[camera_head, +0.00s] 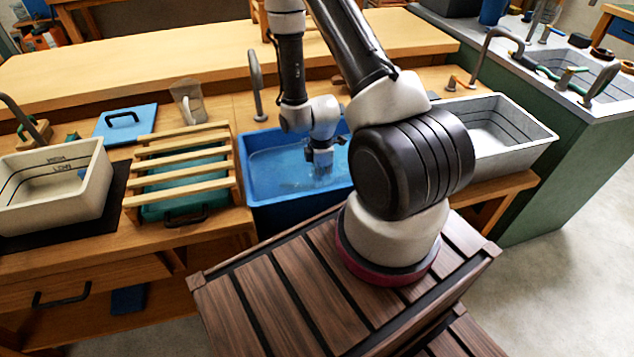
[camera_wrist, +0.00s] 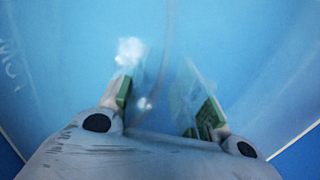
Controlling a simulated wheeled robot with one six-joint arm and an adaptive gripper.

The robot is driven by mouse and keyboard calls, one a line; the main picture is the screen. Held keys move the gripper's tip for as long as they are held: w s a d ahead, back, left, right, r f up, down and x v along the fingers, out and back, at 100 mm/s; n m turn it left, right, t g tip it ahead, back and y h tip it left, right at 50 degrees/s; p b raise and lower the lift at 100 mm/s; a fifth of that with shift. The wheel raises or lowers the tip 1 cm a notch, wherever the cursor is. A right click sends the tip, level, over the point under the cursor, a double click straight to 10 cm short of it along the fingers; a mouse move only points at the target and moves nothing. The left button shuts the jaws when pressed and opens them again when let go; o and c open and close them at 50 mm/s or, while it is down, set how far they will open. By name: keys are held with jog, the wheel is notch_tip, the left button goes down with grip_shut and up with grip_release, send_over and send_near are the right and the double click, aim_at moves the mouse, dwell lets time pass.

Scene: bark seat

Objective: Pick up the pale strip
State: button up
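My gripper (camera_head: 322,168) points down into the blue basin (camera_head: 255,188), with its tips at or under the water. In the wrist view my gripper (camera_wrist: 165,105) has its two green-padded fingers well apart, and nothing solid shows between them. I cannot make out the pale strip for certain. A faint thin vertical line shows on the blue ground ahead of the fingers, and translucent streaks lie by the fingertips. These could be the strip, water edges or reflections. Part of the basin is hidden behind my arm.
A slatted wooden rack (camera_head: 185,188) over a green tray stands left of the basin. A cream tub (camera_head: 50,190) is farther left, and a grey tub (camera_head: 510,150) is at right. A tap (camera_head: 257,85) and a clear jug (camera_head: 188,100) stand behind.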

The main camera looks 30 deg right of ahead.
jog(key=shift+f, duration=0.6)
grip_shut()
jog(key=shift+r, duration=0.1)
